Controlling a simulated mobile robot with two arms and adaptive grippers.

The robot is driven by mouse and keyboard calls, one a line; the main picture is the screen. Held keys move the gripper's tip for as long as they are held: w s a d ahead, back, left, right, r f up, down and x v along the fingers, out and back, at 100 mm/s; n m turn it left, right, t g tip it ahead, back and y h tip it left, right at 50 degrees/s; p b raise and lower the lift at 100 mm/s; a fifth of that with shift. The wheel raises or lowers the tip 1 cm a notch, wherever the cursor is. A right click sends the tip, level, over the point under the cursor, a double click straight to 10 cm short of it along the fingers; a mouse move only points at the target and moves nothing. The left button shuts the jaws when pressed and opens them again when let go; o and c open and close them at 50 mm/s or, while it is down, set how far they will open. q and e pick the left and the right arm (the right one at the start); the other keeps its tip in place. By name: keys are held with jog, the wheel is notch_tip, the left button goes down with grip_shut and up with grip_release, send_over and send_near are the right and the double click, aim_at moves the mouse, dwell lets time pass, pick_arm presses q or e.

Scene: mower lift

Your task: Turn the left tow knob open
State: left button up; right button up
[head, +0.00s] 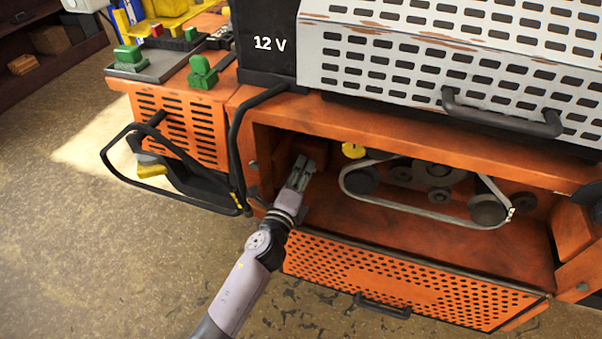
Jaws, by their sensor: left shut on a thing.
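My left gripper (300,172) reaches into the left end of the open compartment in the orange mower (330,118). It is shut on the left tow knob, which the fingers and the shaded recess almost wholly hide. How far the knob is turned cannot be told. My right gripper is not in view.
A yellow cap (353,150) sits right of my gripper, beside a pale belt (415,211) around dark pulleys. A perforated front panel (400,280) hangs folded down below.

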pick_arm(q)
jog(key=shift+n, duration=1.9)
jog(key=o, duration=0.9)
